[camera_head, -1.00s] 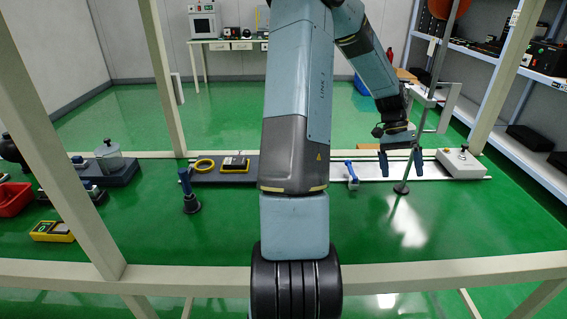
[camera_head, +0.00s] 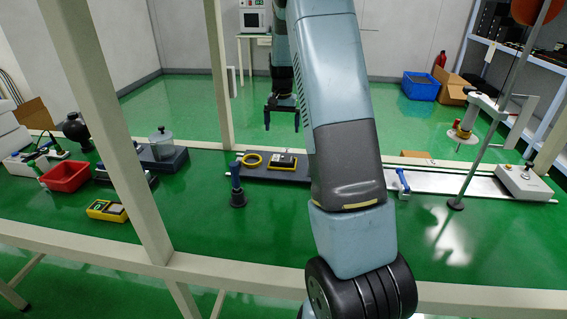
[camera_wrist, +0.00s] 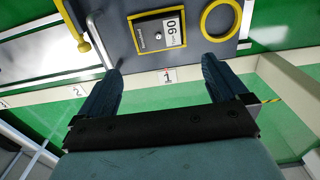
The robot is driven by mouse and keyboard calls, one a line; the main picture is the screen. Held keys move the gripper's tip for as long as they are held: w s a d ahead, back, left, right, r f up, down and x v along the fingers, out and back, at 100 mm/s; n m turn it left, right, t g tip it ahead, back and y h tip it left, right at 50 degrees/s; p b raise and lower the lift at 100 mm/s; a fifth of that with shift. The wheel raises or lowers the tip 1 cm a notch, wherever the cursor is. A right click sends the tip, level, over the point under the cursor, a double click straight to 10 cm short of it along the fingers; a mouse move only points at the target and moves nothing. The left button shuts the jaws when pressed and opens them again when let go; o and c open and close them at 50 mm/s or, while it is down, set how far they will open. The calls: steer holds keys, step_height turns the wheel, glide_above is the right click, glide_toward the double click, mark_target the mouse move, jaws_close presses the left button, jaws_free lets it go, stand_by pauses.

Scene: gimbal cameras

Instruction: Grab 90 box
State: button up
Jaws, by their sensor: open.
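The 90 box (camera_wrist: 159,33) is a dark, flat box with a yellow edge and a white label reading 90. In the wrist view it lies on a grey plate (camera_wrist: 118,36), ahead of and between my fingers. In the head view the same box (camera_head: 284,161) lies on the dark plate at the table's middle. My gripper (camera_head: 283,124) hangs above and just behind it, fingers pointing down. In the wrist view my gripper (camera_wrist: 162,82) is open and empty, apart from the box.
A yellow ring (camera_head: 252,160) lies close left of the box. A blue-handled tool (camera_head: 237,186) stands in front. A red bin (camera_head: 66,176) and a yellow meter (camera_head: 107,210) are at left. A thin stand (camera_head: 487,150) rises at right. Frame posts cross the view.

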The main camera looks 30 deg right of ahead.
glide_above(283, 158)
step_height(283, 158, down, 8)
steer(key=shift+w+f, duration=0.1)
steer(key=shift+w, duration=0.05)
steer(key=shift+a+f, duration=0.1)
steer(key=shift+f, duration=2.5)
steer(key=shift+c, duration=0.3)
steer(key=c, duration=0.8)
